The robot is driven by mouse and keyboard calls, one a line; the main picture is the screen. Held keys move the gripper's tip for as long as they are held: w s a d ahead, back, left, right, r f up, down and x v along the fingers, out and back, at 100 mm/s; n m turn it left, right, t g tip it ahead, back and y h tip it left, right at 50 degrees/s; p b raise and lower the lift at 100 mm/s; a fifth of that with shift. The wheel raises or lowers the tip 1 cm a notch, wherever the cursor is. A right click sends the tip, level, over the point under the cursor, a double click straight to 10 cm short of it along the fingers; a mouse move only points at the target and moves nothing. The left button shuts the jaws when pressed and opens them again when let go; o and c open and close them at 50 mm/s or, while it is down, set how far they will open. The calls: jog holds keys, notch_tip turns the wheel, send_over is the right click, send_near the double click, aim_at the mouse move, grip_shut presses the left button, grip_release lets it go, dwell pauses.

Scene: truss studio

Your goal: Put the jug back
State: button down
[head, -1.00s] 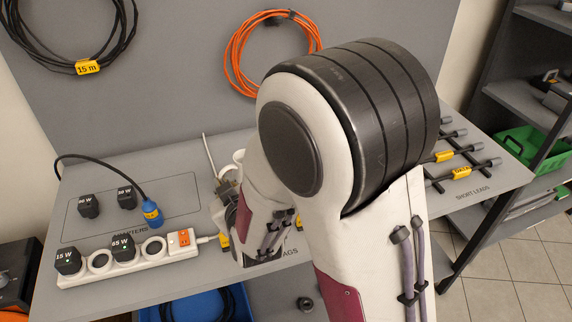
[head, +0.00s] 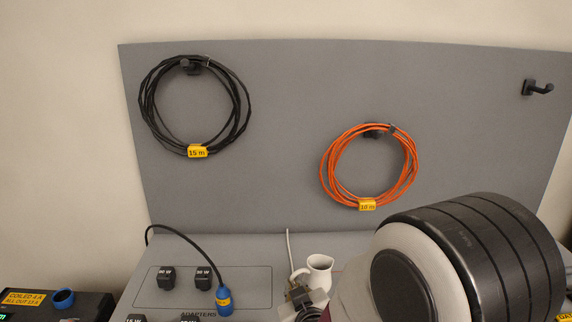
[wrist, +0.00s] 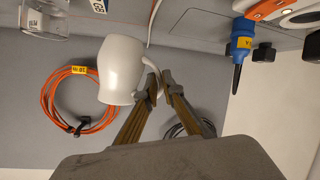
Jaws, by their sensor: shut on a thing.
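The white jug (head: 320,270) shows in the head view in front of the desk's back edge, left of my big arm joint. It looks roughly upright there. My gripper (head: 300,294) is at its left side, partly cut off by the arm. In the wrist view the jug (wrist: 120,70) is close, and the two fingers of my gripper (wrist: 160,84) are closed at its handle. The jug's base and any gap to the desk are hard to judge.
A grey board carries a black cable coil (head: 195,105), an orange coil (head: 368,165) and an empty hook (head: 538,88). Black adapters (head: 166,278) and a blue plug (head: 224,298) are on the desk. A clear glass (wrist: 45,18) shows in the wrist view.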

aim_at(319, 273)
jog(key=w+d, duration=0.1)
jog(key=w+d+r, duration=0.1)
jog(key=d, duration=0.1)
jog(key=w+d, duration=0.2)
jog(key=shift+d+r, duration=0.2)
jog(key=shift+r, duration=0.1)
jog(key=w+d+m+h, duration=0.1)
jog(key=d, duration=0.6)
jog(key=shift+w+d+r+t+h, duration=0.2)
jog(key=shift+d+r+t+h, duration=0.1)
jog(key=shift+r+h, duration=0.1)
jog(key=shift+d, duration=0.1)
